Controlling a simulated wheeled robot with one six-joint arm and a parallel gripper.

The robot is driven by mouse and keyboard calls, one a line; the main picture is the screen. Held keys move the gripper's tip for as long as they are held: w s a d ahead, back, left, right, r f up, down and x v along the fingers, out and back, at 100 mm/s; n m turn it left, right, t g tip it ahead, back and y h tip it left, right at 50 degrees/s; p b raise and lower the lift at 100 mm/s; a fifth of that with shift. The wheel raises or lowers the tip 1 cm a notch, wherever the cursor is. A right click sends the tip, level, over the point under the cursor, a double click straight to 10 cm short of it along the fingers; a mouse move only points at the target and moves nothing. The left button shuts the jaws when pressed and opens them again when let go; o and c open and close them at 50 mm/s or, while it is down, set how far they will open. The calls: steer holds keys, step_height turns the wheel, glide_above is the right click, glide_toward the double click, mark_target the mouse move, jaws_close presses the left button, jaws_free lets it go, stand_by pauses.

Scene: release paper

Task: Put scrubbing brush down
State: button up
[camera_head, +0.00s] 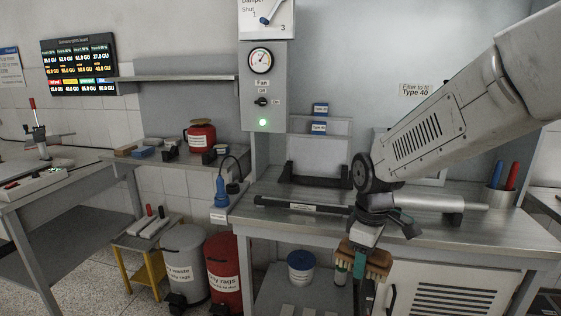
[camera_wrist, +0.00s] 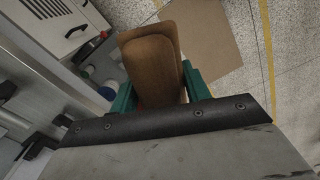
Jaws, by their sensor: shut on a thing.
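The scrubbing brush (camera_wrist: 150,70) has a brown wooden back and fills the middle of the wrist view. My gripper (camera_wrist: 155,95) is shut on it, with a green finger on each side. In the head view the brush (camera_head: 377,262) shows its brown wood and bristles, hanging below my gripper (camera_head: 365,250) just in front of the workbench's front edge. The brush is in the air, and the floor lies far below it in the wrist view. Part of the brush is hidden by my gripper.
The metal workbench (camera_head: 285,222) carries a dark bar and a roller. A white vented cabinet (camera_head: 455,287) stands below it at right. A red bin (camera_head: 222,265) and a grey bin (camera_head: 183,262) stand at left. A brown flat sheet (camera_wrist: 197,45) lies on the floor.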

steer(key=w+d+f+m, duration=0.4)
steer(key=w+f+m, duration=0.4)
steer(key=w+f, duration=0.15)
steer(key=d+f+m, duration=0.3)
steer(key=d+f, duration=0.1)
steer(key=f, duration=0.7)
steer(key=shift+s+d+f, duration=0.15)
steer(key=shift+s+f, duration=0.1)
steer(key=shift+s, duration=0.2)
